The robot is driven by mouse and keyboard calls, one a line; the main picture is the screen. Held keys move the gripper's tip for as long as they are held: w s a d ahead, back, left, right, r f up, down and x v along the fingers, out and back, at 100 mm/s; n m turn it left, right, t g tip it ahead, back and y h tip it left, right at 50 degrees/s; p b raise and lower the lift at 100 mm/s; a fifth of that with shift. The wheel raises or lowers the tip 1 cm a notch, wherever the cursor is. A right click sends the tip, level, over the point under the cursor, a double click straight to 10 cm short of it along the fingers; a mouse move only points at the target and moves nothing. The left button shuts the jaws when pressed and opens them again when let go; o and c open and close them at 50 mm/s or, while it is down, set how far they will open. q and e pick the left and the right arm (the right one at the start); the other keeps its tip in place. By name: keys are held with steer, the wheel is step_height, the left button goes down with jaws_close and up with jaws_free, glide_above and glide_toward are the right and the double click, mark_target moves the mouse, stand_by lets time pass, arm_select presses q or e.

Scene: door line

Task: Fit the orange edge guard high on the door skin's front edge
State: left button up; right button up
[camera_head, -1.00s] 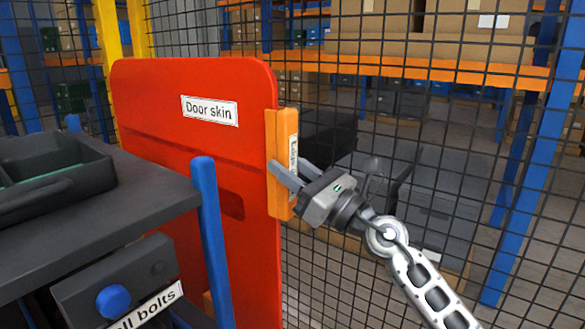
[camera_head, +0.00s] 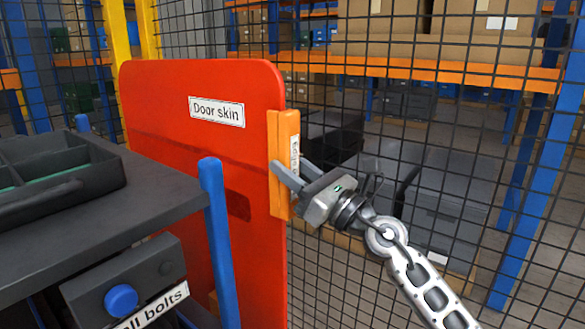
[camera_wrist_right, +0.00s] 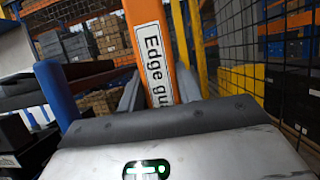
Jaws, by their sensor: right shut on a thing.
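The red door skin (camera_head: 215,135) stands upright behind the dark cart, with a "Door skin" label near its top. The orange edge guard (camera_head: 287,132) stands upright at the door skin's right-hand edge, in its upper part. From this view I cannot tell whether it is seated on the edge or just against it. My right gripper (camera_head: 282,172) is shut on the guard's lower half. In the right wrist view the guard (camera_wrist_right: 150,25) rises between the two fingers (camera_wrist_right: 147,92), its "Edge gu" label facing the camera. My left gripper is not in view.
A dark cart (camera_head: 150,190) with a divided tray (camera_head: 60,165) and a blue corner post (camera_head: 217,240) stands at the left, in front of the door skin. A black wire mesh fence (camera_head: 400,130) runs behind. Shelving with cardboard boxes (camera_head: 440,30) lies beyond it.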

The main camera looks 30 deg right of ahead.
steer(key=o, duration=1.2)
steer(key=shift+c, duration=0.2)
arm_select(q)
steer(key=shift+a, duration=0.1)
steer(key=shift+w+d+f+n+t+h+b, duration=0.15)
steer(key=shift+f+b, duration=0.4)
steer(key=shift+b, duration=0.75)
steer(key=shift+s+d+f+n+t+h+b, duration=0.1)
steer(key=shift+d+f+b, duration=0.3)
steer(key=shift+b, duration=0.95)
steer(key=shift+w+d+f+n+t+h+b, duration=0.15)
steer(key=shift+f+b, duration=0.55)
steer(key=shift+b, duration=0.6)
arm_select(e)
steer(key=v, duration=1.5)
steer(key=shift+s+d, duration=0.25)
steer(key=shift+s, duration=0.1)
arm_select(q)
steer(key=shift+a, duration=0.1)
arm_select(e)
steer(key=shift+f, duration=0.1)
